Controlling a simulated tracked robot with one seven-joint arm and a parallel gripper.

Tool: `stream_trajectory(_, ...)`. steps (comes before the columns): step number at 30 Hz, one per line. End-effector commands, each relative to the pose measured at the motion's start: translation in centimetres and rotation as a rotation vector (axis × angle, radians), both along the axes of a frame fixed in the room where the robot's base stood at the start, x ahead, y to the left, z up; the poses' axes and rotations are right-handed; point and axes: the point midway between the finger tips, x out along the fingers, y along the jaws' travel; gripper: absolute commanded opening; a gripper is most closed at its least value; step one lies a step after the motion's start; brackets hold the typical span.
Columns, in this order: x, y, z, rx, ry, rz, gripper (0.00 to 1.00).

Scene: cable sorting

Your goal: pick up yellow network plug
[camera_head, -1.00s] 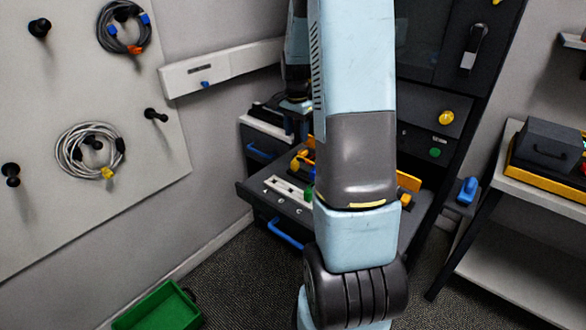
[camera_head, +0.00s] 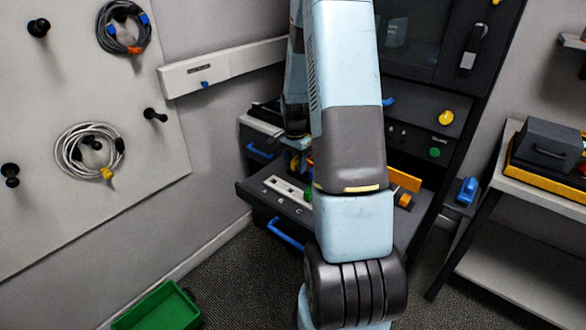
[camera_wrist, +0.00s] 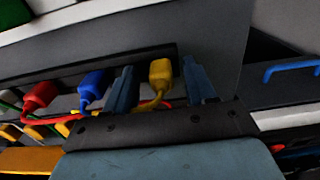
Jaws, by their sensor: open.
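In the wrist view a yellow plug (camera_wrist: 160,74) with a yellow cable sits between the two blue-grey fingers of my gripper (camera_wrist: 158,66). The fingers are apart, with a visible gap on each side of the plug. A blue plug (camera_wrist: 92,86) and a red plug (camera_wrist: 40,95) stand to the left, outside the fingers. In the head view my arm hides most of this area. Another yellow plug (camera_head: 106,173) hangs on a grey cable coil (camera_head: 72,150) on the wall board.
A dark drawer (camera_head: 262,200) with a blue handle (camera_head: 286,234) lies around my arm. A green bin (camera_head: 160,308) is on the floor. A shelf (camera_head: 545,185) with a dark case stands at right. Carpet is clear in front.

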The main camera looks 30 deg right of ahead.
Motion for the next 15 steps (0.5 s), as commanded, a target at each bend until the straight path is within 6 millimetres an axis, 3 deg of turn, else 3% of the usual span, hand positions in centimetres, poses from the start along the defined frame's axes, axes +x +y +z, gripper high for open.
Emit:
stream_trajectory(9,0.02,0.05,-0.54,0.000,-0.001,0.002,0.55)
stream_trajectory(15,0.02,0.06,-0.53,0.000,-0.001,0.002,0.37)
